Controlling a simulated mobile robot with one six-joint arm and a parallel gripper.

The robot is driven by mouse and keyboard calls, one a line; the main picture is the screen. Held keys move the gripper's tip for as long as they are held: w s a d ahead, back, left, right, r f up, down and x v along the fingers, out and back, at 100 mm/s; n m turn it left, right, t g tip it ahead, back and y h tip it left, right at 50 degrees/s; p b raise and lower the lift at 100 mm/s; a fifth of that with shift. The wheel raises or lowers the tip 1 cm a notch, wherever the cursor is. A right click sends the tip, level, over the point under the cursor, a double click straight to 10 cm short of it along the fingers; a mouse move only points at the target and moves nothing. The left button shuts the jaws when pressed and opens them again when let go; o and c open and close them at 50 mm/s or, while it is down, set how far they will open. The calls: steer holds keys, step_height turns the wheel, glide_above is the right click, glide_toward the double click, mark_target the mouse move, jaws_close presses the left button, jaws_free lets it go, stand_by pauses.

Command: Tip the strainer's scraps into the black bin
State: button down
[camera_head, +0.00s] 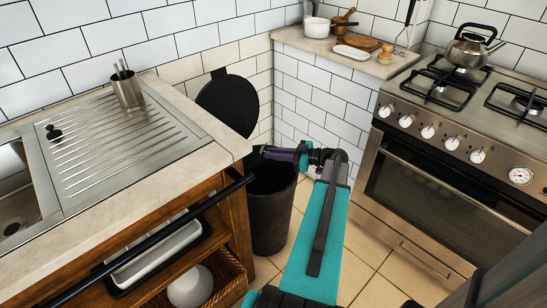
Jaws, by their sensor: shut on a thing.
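The black bin (271,222) stands on the floor between the wooden counter and the oven. Its round lid (228,103) is raised against the wall behind it, so the bin's mouth is open. My arm reaches from the lower middle to the bin. My gripper (283,154) is at the bin's mouth, over its upper right side, and is shut on the strainer. The strainer is small and dark here and mostly hidden against the bin's black inside; I cannot make out its bowl or tilt. No scraps can be made out.
The wooden sink counter (211,148) with its black front rail (150,235) stands close on the left. A stove (440,180) stands on the right. A corner shelf (335,48) holds a pot and wooden ware. Tiled floor shows beside my arm.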

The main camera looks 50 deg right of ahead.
steer(key=shift+f+t+b, duration=0.45)
steer(key=shift+t+b, duration=0.05)
steer(key=shift+b, duration=0.7)
steer(key=shift+r+t+y+b, duration=0.1)
steer(key=shift+t+y+b, duration=0.2)
steer(key=shift+b, duration=0.1)
steer(key=shift+r, duration=0.1)
